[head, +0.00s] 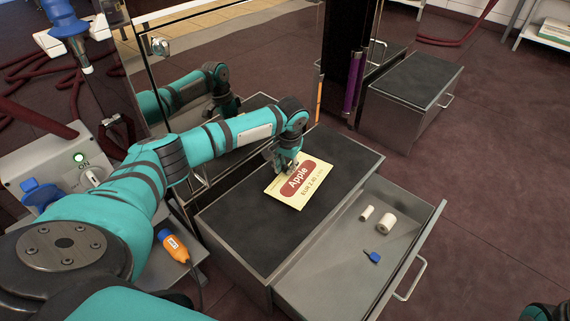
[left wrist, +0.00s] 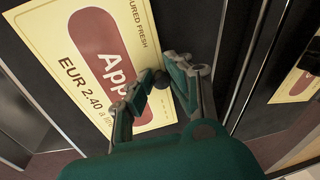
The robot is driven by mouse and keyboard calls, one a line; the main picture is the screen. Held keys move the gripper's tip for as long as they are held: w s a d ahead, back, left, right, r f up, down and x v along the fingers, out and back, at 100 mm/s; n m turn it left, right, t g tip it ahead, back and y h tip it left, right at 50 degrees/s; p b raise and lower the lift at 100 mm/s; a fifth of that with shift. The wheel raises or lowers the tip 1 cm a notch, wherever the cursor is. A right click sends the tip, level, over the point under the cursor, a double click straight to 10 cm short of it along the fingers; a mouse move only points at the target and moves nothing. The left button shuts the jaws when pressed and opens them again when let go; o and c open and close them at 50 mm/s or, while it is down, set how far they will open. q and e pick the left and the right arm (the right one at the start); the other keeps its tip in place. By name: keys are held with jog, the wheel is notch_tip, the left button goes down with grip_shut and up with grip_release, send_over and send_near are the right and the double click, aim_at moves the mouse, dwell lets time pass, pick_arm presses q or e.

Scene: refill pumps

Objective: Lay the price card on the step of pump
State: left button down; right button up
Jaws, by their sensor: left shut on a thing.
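The price card (head: 298,183) is cream with a red oval reading "Apple" and a price below. My left gripper (head: 284,161) is shut on its edge nearest the pump. The card is face up over the dark top of the pump's step (head: 242,219); I cannot tell whether it touches it. In the left wrist view the card (left wrist: 76,48) extends from the fingertips (left wrist: 158,80), which cover part of its print. My right gripper is not in view.
Another step (head: 417,78) stands farther back. The right floor is clear.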

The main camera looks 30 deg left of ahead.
pick_arm(q)
jog(key=shift+f, duration=0.4)
jog(key=c, duration=1.2)
grip_release()
jog(key=shift+o, duration=0.2)
